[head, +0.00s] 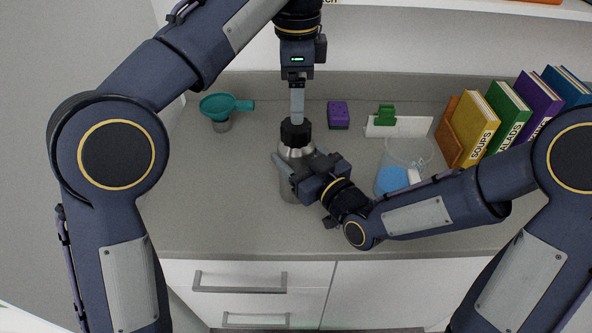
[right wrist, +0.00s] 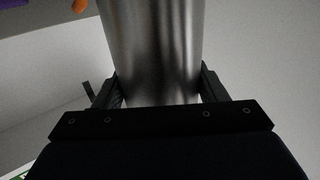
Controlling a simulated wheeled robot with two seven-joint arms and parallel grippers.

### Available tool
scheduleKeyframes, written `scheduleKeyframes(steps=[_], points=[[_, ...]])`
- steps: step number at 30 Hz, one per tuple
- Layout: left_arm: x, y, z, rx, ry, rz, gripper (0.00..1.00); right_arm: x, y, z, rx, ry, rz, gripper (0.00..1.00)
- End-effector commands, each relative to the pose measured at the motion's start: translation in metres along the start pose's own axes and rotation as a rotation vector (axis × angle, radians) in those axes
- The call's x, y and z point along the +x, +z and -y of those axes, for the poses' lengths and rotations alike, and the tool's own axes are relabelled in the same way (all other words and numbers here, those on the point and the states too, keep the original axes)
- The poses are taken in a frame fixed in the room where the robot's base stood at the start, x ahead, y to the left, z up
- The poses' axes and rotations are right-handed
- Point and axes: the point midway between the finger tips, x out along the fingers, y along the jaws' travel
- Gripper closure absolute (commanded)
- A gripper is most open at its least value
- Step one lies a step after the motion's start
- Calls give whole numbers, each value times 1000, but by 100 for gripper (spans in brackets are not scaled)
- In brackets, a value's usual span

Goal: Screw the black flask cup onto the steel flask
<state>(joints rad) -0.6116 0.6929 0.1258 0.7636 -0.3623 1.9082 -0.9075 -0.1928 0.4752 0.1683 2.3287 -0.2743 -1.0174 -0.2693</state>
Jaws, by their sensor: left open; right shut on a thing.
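The steel flask (head: 291,187) stands upright on the counter, partly hidden by my right gripper. The black flask cup (head: 296,132) is at the flask's top; I cannot tell whether it is threaded on. My left gripper (head: 297,115) points straight down from above, its fingers at the cup; it is open, and its fingertips are hard to make out against the black cup. My right gripper (head: 287,168) is shut around the flask's body from the right. In the right wrist view the flask's shiny side (right wrist: 153,50) fills the space between the fingers (right wrist: 155,90).
A teal funnel (head: 222,105) stands at the back left. A purple block (head: 338,114), a white card with a green clip (head: 398,126) and a clear jug with a blue patch (head: 392,180) are behind and right. Books (head: 475,125) line the right. The front left counter is clear.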

Motion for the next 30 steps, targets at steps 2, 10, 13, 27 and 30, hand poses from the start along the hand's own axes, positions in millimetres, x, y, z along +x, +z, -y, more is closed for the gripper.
scheduleKeyframes(steps=[2, 10, 13, 27, 30], points=[[0, 0, 0, 0, 0, 0, 23, 0, 0, 0, 1, -1, 1, 33], [0, 0, 0, 0, 0, 0, 23, 0, 0, 0, 0, 0, 0, 9], [0, 0, 0, 0, 0, 0, 23, 0, 0, 0, 0, 0, 0, 9], [15, 0, 0, 0, 0, 0, 23, -55, 2, -1, -1, 3, -1, 9], [16, 0, 0, 0, 0, 0, 23, -68, 0, -1, -1, 2, -2, 9]])
